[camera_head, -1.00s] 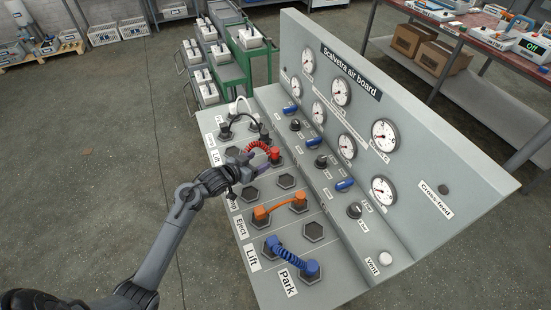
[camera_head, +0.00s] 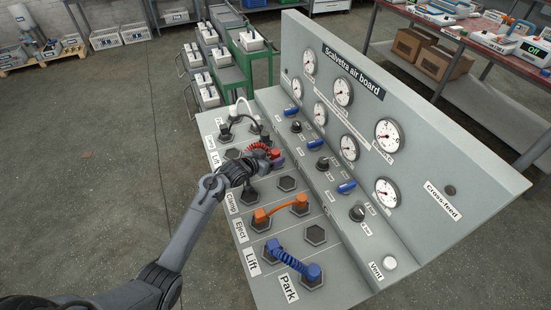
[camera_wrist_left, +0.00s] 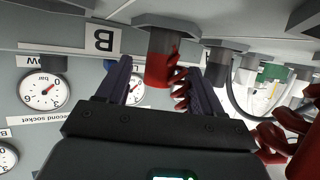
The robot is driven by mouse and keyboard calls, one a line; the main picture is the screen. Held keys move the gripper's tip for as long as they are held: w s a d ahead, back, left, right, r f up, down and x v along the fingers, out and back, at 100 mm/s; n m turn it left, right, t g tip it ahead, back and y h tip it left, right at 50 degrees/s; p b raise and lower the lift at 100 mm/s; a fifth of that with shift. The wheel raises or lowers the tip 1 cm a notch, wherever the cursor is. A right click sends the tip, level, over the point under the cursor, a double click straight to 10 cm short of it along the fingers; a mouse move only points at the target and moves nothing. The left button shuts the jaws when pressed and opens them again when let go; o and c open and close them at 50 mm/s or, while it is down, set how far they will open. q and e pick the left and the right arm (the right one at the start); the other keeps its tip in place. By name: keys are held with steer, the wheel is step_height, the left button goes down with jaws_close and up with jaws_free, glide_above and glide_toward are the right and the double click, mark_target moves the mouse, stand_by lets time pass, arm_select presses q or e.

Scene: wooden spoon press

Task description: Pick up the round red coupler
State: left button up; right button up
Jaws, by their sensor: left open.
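The round red coupler (camera_head: 276,154) stands on a dark hexagonal socket of the air board, at one end of a coiled red hose (camera_head: 258,147). My left gripper (camera_head: 272,163) is at the coupler and partly hides it and the hose. In the left wrist view the red coupler (camera_wrist_left: 158,68) shows between the two dark fingers of my open left gripper (camera_wrist_left: 160,78), with gaps on both sides. The coiled hose (camera_wrist_left: 181,88) hangs beside the right finger. A larger red part (camera_wrist_left: 305,150) is close at the lower right. My right gripper is not in view.
An orange hose (camera_head: 280,207) and a blue hose (camera_head: 292,262) sit on nearer sockets. A black hose (camera_head: 238,119) and a white hose (camera_head: 238,103) are behind. The upright gauge panel (camera_head: 425,170) rises to the right. Open floor lies left.

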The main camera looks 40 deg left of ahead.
arm_select(q)
steer(key=c, duration=1.2)
steer(key=shift+r, duration=0.15)
